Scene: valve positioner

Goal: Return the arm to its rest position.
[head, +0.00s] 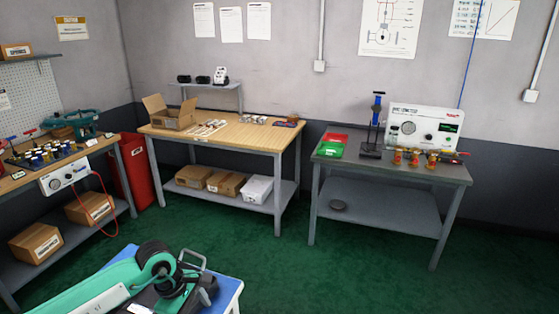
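Neither of my grippers shows clearly in the head view, and no fingertips can be made out. At the bottom left is a long teal assembly (95,291) with a pale labelled panel. Black round parts (155,252) and a grey bracket (192,257) sit at its right end. It is cut off by the lower edge, and I cannot tell what all its parts are. It lies over a blue and white table top (232,290).
A wooden bench (255,132) with an open box stands at the back. A grey bench (440,172) at right holds a white test unit (425,125) and red and green trays (331,145). A cluttered bench (110,145) stands left. The green floor (270,265) between is clear.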

